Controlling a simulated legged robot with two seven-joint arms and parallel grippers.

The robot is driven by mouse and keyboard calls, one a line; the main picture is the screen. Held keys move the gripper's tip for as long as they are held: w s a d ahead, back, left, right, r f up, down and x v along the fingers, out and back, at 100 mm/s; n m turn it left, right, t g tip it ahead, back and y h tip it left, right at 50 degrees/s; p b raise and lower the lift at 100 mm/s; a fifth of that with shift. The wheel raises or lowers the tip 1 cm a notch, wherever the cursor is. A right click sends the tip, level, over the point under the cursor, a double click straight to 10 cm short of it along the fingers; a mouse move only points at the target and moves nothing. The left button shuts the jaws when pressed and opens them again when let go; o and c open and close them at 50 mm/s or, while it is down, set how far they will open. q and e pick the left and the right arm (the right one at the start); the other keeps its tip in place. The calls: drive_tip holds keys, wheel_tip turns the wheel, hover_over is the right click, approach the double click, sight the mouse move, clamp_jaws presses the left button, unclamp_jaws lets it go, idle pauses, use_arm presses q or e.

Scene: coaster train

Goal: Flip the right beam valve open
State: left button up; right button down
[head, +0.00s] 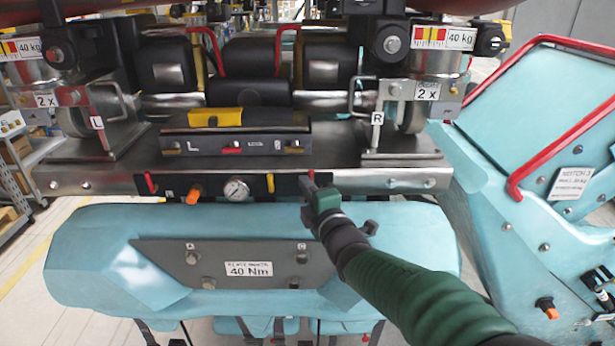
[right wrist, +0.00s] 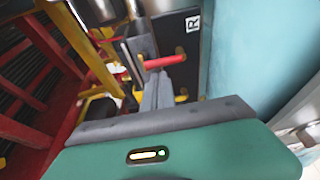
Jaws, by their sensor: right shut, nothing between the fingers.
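The right beam valve is a small red lever (head: 311,176) near the right end of the black panel on the front of the metal beam. It shows larger in the right wrist view as a red handle (right wrist: 165,62), sticking out sideways beside a dark plate marked R. My right gripper (head: 308,187) is at this lever and partly covers it in the head view. In the right wrist view its grey fingers (right wrist: 157,90) are together and empty, with their tips close by the red handle. I cannot tell whether they touch it. My left gripper is not in view.
The panel (head: 252,186) also carries another red lever (head: 148,183), an orange knob (head: 194,193), a gauge (head: 236,189) and yellow parts. A teal seat front (head: 95,255) lies below the beam. A teal car with red bars (head: 545,130) stands at the right.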

drive_tip(key=shift+d, duration=0.3)
drive_tip(key=shift+w+a+f, duration=0.1)
drive_tip(key=shift+a, duration=0.1)
